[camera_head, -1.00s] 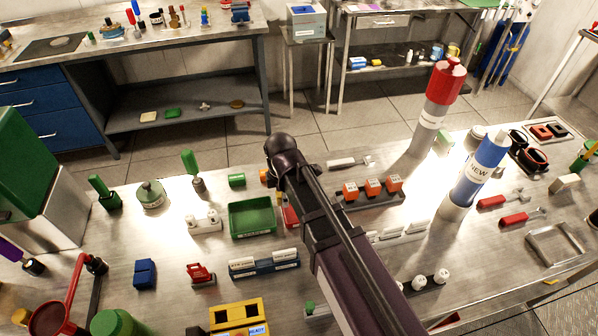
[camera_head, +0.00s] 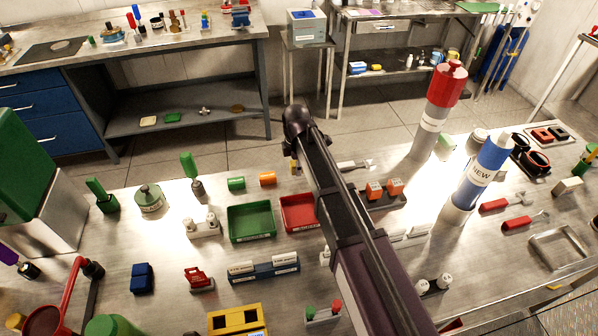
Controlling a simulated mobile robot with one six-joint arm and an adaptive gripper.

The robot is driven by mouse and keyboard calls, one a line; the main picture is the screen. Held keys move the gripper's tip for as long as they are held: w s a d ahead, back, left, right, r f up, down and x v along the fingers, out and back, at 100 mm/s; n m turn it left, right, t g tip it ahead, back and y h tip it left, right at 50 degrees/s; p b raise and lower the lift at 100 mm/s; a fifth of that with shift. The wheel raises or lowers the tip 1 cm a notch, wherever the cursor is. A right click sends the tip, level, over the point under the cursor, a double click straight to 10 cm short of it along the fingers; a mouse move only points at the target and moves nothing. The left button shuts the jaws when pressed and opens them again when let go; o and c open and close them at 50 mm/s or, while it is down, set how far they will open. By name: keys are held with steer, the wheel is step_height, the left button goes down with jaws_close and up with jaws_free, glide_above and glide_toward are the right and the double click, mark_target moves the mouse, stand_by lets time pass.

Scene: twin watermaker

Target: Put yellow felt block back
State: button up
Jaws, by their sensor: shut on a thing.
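My arm reaches from the lower right over the steel bench, and its dark wrist (camera_head: 297,118) hides most of the gripper. My gripper (camera_head: 294,166) shows only as a small part below the wrist, above the bench's far edge. A small yellow patch there, the yellow felt block (camera_head: 295,169), is held in the gripper; most of it is hidden. I cannot tell its exact height above the bench. A yellow holder (camera_head: 222,326) with dark openings stands at the bottom of the view.
A green tray (camera_head: 250,222) and a red tray (camera_head: 298,213) lie left of my arm. Green (camera_head: 236,183) and orange (camera_head: 268,179) cylinders lie behind them. Tall red-topped (camera_head: 436,105) and blue (camera_head: 482,170) cylinders stand to the right. The bench behind my arm holds small items.

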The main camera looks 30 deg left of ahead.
steer(key=shift+w, duration=0.15)
steer(key=shift+w+a, duration=0.1)
steer(key=shift+w, duration=0.2)
steer(key=shift+w+f+b, duration=0.15)
steer(key=shift+f+b, duration=0.35)
steer(key=shift+w+f+b, duration=0.15)
steer(key=shift+f+b, duration=1.2)
steer(key=shift+f, duration=0.1)
steer(key=o, duration=1)
step_height(320, 180, up, 12)
steer(key=p, duration=1.2)
